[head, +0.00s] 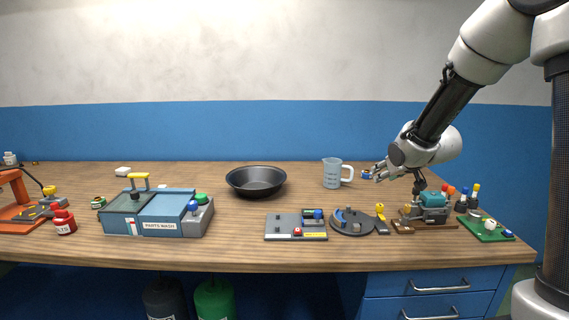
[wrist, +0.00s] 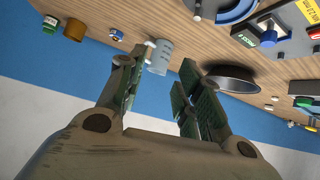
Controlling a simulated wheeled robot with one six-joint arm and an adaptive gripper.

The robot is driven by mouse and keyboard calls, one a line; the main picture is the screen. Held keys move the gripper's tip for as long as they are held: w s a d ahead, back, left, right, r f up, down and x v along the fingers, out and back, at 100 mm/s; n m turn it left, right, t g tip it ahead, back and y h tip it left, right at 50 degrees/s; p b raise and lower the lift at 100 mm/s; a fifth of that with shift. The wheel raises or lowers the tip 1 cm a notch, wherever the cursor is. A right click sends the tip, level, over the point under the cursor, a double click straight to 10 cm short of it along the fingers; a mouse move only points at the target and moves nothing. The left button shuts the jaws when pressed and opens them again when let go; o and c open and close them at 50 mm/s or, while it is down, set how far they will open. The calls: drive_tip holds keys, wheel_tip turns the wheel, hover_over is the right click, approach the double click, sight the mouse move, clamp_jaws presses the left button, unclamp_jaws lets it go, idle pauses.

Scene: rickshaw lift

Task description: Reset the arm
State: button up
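My arm reaches in from the upper right of the head view. My gripper (head: 381,172) hangs above the right part of the bench, just right of the clear measuring cup (head: 332,172). In the wrist view my gripper (wrist: 160,76) has its two green-padded fingers spread apart, with nothing held between them. The measuring cup (wrist: 159,58) shows beyond the gap, apart from the fingers. The dark pan (wrist: 232,78) shows past the other finger, which covers part of its edge.
The wooden bench holds a blue parts-wash box (head: 155,217), the dark pan (head: 256,181), a grey panel (head: 296,226), a round grey fixture (head: 351,222), a teal pump (head: 433,207) and a green board (head: 484,228). An orange machine (head: 17,200) stands far left.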

drive_tip(key=s+d+r+m+g+h, duration=0.1)
drive_tip(key=s+d+r, duration=0.15)
drive_tip(key=s, duration=0.45)
drive_tip(key=s+d+r+g+h, duration=0.15)
drive_tip(key=s+r, duration=0.25)
drive_tip(key=s, duration=0.4)
drive_tip(key=s+d+m+g, duration=0.1)
drive_tip(key=s+d+g, duration=0.1)
drive_tip(key=s, duration=1.9)
drive_tip(key=shift+s+r+m+g+y, duration=0.2)
drive_tip(key=shift+s+m+g+y, duration=0.2)
drive_tip(key=shift+g, duration=0.35)
